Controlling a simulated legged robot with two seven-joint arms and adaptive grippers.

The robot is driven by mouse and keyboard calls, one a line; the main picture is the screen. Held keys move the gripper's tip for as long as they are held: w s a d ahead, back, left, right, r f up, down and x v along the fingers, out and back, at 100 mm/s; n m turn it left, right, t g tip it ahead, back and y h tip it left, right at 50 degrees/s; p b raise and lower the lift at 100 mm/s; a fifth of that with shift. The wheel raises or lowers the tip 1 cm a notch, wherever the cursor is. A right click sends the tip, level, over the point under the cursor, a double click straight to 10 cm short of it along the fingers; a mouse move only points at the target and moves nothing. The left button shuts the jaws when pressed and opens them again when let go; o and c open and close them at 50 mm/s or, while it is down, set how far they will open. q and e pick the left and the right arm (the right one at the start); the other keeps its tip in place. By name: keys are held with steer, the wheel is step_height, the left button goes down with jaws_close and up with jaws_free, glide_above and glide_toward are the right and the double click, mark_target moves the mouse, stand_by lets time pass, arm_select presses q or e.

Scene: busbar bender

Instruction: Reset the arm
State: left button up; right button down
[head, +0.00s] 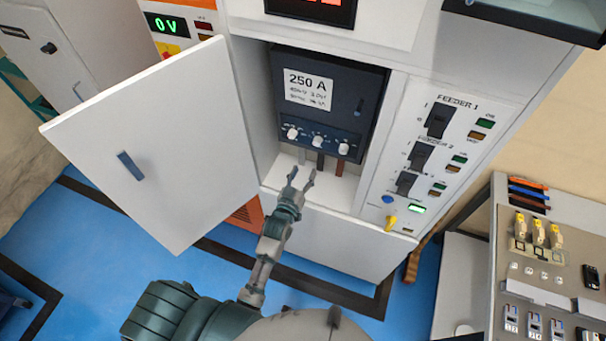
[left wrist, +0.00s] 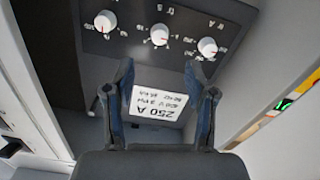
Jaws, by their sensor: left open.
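My left gripper (head: 301,178) is open and empty in the head view, in front of the lower part of an open cabinet compartment. Its two fingers also show apart in the left wrist view (left wrist: 160,85), with nothing between them. Beyond them is a dark breaker unit (head: 325,105) with a white 250 A label (head: 308,90) and a row of three white knobs (head: 317,141). The knobs also show at the top of the left wrist view (left wrist: 159,36). I cannot see contact between the fingers and the breaker. My right gripper is not in view.
The white cabinet door (head: 160,150) with a blue handle (head: 130,165) stands open at left. A bench with components (head: 545,260) stands at far right. Blue floor (head: 110,235) is clear at left.

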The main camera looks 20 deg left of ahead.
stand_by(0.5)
arm_select(q)
steer(key=s+d+f+m+g+b, duration=0.1)
steer(key=s+f+g+b, duration=0.3)
steer(key=f, duration=0.9)
steer(key=s+f+m+g+p, duration=0.1)
steer(key=s+f, duration=0.4)
steer(key=f, duration=0.8)
steer(key=s+d+f+g+b, duration=0.1)
steer(key=s+f+g+b, duration=0.3)
steer(key=f, duration=0.9)
steer(key=s+a+f+m+g, duration=0.1)
steer(key=s+a+f+g, duration=0.15)
steer(key=s+f, duration=1.3)
steer(key=s+a+f+g+b, duration=0.1)
steer(key=s+f, duration=0.3)
steer(key=s, duration=0.7)
steer(key=s+a+f+m+g+b, duration=0.1)
steer(key=s+a+f+g, duration=0.2)
steer(key=s, duration=0.8)
steer(key=shift+a+f+g+y, duration=0.3)
steer(key=shift+f+g, duration=0.4)
steer(key=shift+g, duration=0.05)
